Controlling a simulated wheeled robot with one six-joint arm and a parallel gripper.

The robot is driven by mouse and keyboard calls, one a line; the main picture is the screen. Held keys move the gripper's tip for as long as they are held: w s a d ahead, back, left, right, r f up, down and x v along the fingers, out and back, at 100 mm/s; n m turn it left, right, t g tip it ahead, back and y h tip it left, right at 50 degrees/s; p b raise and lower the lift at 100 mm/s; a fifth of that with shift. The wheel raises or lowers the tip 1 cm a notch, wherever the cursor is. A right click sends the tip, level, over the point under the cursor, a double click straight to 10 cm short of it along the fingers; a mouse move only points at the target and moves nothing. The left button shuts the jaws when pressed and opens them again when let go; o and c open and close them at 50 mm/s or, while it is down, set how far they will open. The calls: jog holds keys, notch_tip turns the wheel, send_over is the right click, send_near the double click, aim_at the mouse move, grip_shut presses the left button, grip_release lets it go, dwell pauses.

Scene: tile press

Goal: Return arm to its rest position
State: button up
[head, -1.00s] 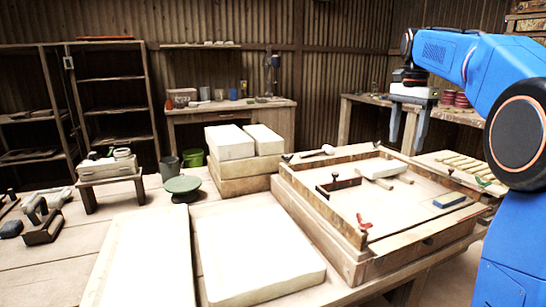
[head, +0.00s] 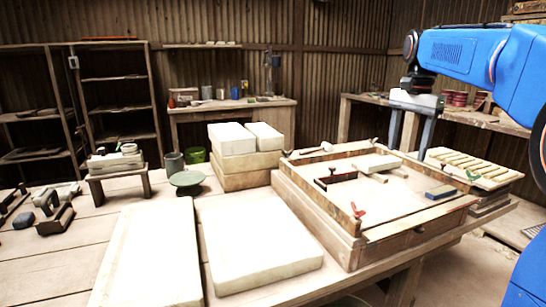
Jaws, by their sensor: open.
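My gripper (head: 410,148) hangs from the blue arm at the right of the head view. Its two grey fingers point down and stand apart, with nothing seen between them. It is above and behind the back right corner of the wooden press frame (head: 360,232), and appears clear of it. The large blue arm links fill the upper right and right edge.
Inside the frame lie a white block (head: 377,163), a dark red-brown bar with a knob (head: 335,179) and a blue block (head: 440,191). White slabs (head: 262,250) lie in front left. A slatted rack (head: 475,168) is at right. Shelves (head: 117,95) stand behind.

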jog(key=s+a+f+n+t, duration=0.1)
jog(key=s+f+n, duration=0.3)
jog(key=s+f, duration=0.4)
jog(key=s+a+f+n+t, duration=0.1)
jog(key=s+a+f+n, duration=0.2)
jog(key=s+f, duration=0.6)
jog(key=s+a+f+n+t, duration=0.2)
jog(key=s+a+f+n, duration=0.2)
jog(key=s+f, duration=0.4)
jog(key=s, duration=0.7)
jog(key=shift+f+n, duration=0.2)
jog(key=shift+n, duration=0.1)
jog(key=shift+s+a, duration=0.1)
